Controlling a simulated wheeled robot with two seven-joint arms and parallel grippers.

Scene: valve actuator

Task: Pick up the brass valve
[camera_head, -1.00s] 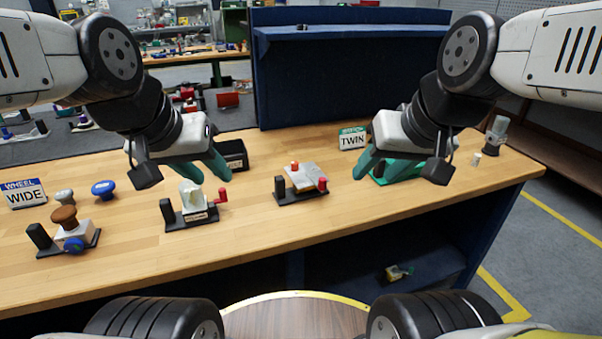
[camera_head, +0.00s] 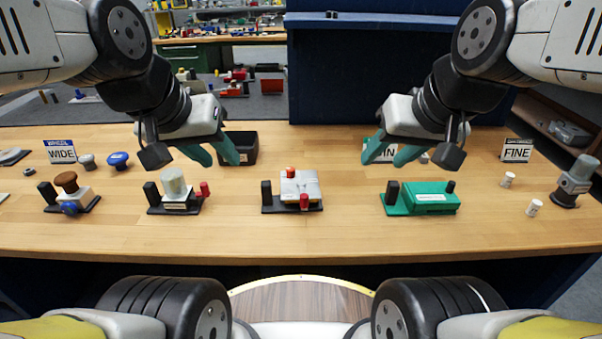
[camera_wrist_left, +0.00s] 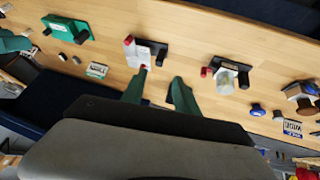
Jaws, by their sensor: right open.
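No part on the bench is clearly brass, so I cannot tell which one is the brass valve. The candidates stand in a row: a brown-knobbed part with a blue wheel (camera_head: 68,190), a part with a pale cylinder and red handle (camera_head: 174,190), a silver block with red knobs (camera_head: 299,188) and a green unit (camera_head: 428,197). My left gripper (camera_head: 218,155) is open and empty above and behind the pale-cylinder part; its parted fingers show in the left wrist view (camera_wrist_left: 158,90). My right gripper (camera_head: 388,153) is open and empty behind the green unit.
Signs reading WIDE (camera_head: 61,151) and FINE (camera_head: 517,150) stand on the wooden bench (camera_head: 300,237). A black bin (camera_head: 241,147) is behind my left gripper. Small white cylinders (camera_head: 507,179) and a grey part (camera_head: 575,181) are at right. The front strip is clear.

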